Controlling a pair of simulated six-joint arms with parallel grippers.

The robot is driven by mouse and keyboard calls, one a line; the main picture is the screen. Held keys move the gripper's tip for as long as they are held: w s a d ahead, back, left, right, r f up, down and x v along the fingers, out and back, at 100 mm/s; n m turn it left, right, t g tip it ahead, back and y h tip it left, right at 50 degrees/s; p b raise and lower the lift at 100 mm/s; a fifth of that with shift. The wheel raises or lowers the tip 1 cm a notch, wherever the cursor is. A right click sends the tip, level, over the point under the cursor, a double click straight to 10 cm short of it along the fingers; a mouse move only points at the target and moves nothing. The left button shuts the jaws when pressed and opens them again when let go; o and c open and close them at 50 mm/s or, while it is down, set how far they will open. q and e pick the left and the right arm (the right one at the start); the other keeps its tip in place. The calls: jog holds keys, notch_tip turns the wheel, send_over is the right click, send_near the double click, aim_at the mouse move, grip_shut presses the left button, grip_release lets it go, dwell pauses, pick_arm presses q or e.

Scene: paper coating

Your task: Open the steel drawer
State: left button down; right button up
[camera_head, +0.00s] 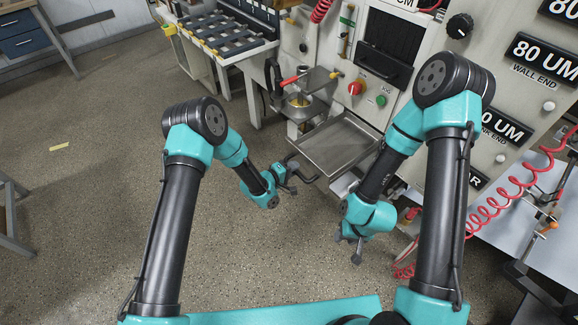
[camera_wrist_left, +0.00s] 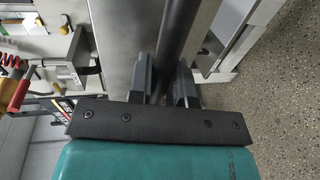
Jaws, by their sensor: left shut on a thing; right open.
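The steel drawer (camera_head: 338,146) is a shallow metal tray low on the front of the machine, its flat bottom visible and empty. Its dark bar handle (camera_head: 302,176) sticks out at the drawer's left front. My left gripper (camera_head: 288,182) is at this handle. In the left wrist view the two fingers (camera_wrist_left: 162,84) stand on either side of the dark handle bar (camera_wrist_left: 176,45), shut on it.
A small stand with a red-handled lever (camera_head: 290,81) is just behind the drawer. Red and green buttons (camera_head: 355,88) are on the machine panel above. A coiled red hose (camera_head: 482,215) hangs at the right. The floor (camera_head: 90,180) at the left is mostly clear.

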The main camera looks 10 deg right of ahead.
pick_arm(q)
jog(key=c, duration=1.1)
grip_release()
jog(key=shift+o, duration=0.2)
jog(key=shift+a, duration=0.1)
jog(key=v, duration=1.7)
jog(key=shift+s+a, duration=0.1)
jog(key=shift+s, duration=0.05)
jog(key=s+a+f+m+g+y, duration=0.2)
jog(key=s+a+f+g+y, duration=0.1)
jog(key=s+a, duration=0.5)
jog(key=s+a+f+m+g+y, duration=0.2)
jog(key=s+a+g+y, duration=0.2)
jog(key=s, duration=0.7)
jog(key=a+y, duration=0.2)
jog(key=a, duration=0.2)
jog(key=shift+f+m+g, duration=0.3)
jog(key=shift+f+m, duration=0.1)
